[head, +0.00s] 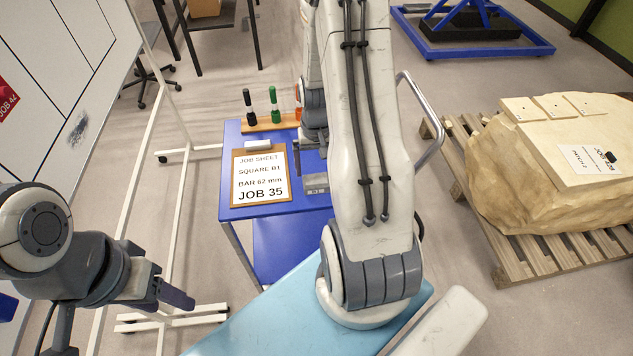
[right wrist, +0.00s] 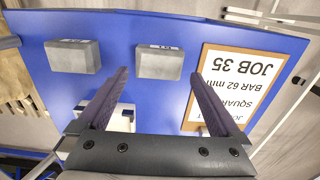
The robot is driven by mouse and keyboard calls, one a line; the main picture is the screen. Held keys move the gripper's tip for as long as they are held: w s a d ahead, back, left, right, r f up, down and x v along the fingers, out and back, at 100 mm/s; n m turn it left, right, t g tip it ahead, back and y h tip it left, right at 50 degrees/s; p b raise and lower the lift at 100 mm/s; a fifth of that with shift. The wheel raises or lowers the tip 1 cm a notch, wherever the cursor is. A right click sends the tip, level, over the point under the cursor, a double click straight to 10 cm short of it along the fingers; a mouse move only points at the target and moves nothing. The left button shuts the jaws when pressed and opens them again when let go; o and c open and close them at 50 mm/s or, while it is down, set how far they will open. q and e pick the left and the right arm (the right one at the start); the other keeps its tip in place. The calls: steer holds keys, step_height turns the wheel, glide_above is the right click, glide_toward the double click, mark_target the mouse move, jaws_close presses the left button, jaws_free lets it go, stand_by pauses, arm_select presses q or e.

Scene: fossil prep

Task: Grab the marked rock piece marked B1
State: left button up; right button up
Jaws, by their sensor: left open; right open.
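Two grey rock blocks sit on the blue table in the right wrist view, one at the left (right wrist: 73,57) and one near the middle (right wrist: 160,62). Small labels on their edges are too small to read, so I cannot tell which is B1. One grey labelled block (head: 316,185) also shows in the head view, partly hidden by my right arm. My right gripper (right wrist: 159,73) is open and empty, its fingertips spread on either side of the middle block in the picture; contact cannot be told. My left gripper (head: 172,293) is open, away from the blocks at lower left.
A whiteboard (head: 60,60) stands left. A large rock (head: 500,190) rests on a pallet at right.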

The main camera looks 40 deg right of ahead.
mark_target(316, 178)
steer(key=shift+w+d+f+p, duration=0.1)
steer(key=shift+f+p, duration=0.25)
steer(key=shift+f, duration=1.05)
steer(key=shift+d+f+p, duration=0.1)
steer(key=shift+f+p, duration=0.2)
steer(key=shift+f, duration=1.1)
steer(key=c, duration=1.3)
steer(key=shift+c, duration=0.5)
steer(key=shift+r, duration=0.15)
